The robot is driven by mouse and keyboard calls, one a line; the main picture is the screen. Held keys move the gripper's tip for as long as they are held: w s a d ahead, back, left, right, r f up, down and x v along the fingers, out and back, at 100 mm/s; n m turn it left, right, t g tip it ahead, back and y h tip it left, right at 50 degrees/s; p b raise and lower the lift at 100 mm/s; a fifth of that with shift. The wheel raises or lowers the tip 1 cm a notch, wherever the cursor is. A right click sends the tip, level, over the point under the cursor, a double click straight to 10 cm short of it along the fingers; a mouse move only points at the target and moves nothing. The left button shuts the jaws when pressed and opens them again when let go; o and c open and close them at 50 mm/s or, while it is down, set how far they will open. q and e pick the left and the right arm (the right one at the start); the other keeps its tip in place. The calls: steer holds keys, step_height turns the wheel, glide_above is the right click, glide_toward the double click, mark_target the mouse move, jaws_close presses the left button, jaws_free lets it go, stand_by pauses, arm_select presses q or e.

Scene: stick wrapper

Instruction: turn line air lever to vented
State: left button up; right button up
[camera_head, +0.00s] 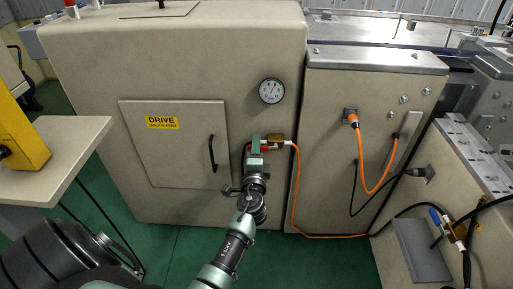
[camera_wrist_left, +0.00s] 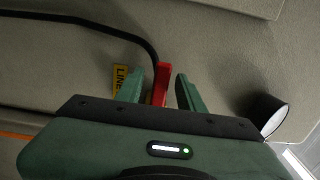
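The red line air lever (camera_head: 264,149) is on a brass valve (camera_head: 277,143) on the front of the beige machine, below the pressure gauge. My left gripper (camera_head: 257,145) is right at the lever and hides part of it. In the left wrist view the red lever (camera_wrist_left: 161,84) stands between the two green fingertips of my left gripper (camera_wrist_left: 161,90). Gaps show on both sides, the smaller one on the left, so the gripper looks open around it. A yellow label reading "LINE" (camera_wrist_left: 120,80) is partly hidden by the left finger. My right gripper is not seen.
A gauge (camera_head: 271,91) sits above the valve. The DRIVE door (camera_head: 175,170) with a black handle (camera_head: 212,154) is to the left. A table (camera_head: 75,150) stands at left.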

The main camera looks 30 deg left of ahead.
arm_select(q)
jaws_close()
steer(key=shift+f, duration=0.1)
stand_by(1.3)
